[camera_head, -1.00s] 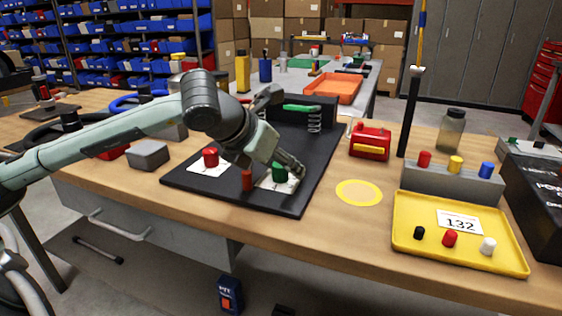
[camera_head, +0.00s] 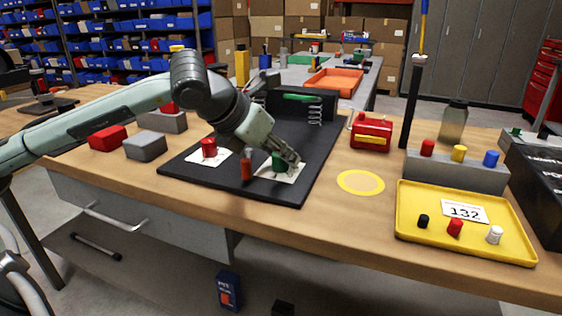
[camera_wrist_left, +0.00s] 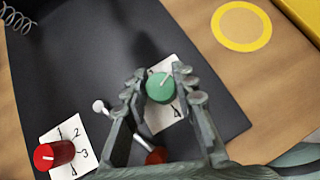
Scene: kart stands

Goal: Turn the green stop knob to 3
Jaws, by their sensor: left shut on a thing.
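The green stop knob (camera_head: 279,163) stands on a white card (camera_head: 272,174) at the front of the black board (camera_head: 231,184). My left gripper (camera_head: 288,160) reaches down from the left and is shut on the green knob. In the left wrist view the fingers lie on both sides of the green knob (camera_wrist_left: 160,88). A short white pointer line shows on its top, and a 4 shows on the card beside it; the other numbers are hidden. A red knob (camera_head: 209,147) with its own numbered card stands to the left. My right gripper is out of view.
A spring (camera_head: 314,112) is at the board's back. A yellow ring (camera_head: 360,182), a red box (camera_head: 370,139) and a yellow tray (camera_head: 410,234) lie to the right.

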